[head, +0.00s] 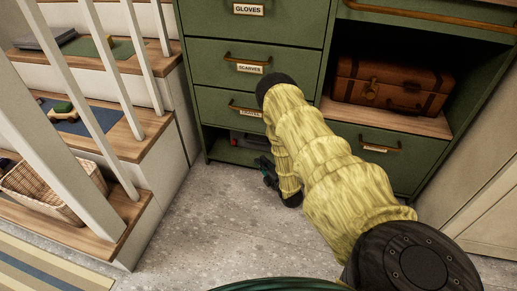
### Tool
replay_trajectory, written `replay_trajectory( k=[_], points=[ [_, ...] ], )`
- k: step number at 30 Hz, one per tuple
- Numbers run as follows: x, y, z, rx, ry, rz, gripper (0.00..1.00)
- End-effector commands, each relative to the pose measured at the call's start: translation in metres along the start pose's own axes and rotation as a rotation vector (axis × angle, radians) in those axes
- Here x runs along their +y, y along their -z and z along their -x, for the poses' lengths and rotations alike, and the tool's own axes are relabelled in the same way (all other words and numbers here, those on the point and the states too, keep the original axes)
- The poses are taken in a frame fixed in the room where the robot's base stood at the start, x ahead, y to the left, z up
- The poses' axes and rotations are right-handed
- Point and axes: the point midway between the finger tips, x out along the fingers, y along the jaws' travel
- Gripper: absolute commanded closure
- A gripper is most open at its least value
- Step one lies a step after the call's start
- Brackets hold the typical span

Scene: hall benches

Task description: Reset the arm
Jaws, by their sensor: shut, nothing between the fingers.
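My arm, in a yellow sleeve, reaches from the lower right of the head view up in front of a green cabinet (210,62). Its end bends down, and my gripper (265,166) shows small and dark near the cabinet's open bottom shelf. Its fingers are partly hidden by the sleeve, and it holds nothing. The gripper is apart from the stairs on the left.
The cabinet has drawers labelled GLOVES (248,10) and SCARVES (250,69). A brown suitcase (390,86) sits in an open compartment. Stairs with white balusters hold a wicker basket (40,190). The grey floor (195,225) is clear; a striped rug (40,270) lies lower left.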

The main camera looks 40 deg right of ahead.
Motion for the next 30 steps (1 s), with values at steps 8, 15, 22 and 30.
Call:
replay_trajectory(
  k=[8,15,22,30],
  points=[
    [0.002,0.001,0.042,0.003,0.001,0.000,1.00],
    [0.001,0.000,0.056,0.001,-0.001,0.001,1.00],
    [0.000,0.000,0.057,0.000,0.002,-0.004,1.00],
    [-0.013,0.060,0.074,-0.056,0.243,-0.292,1.00]
  ],
)
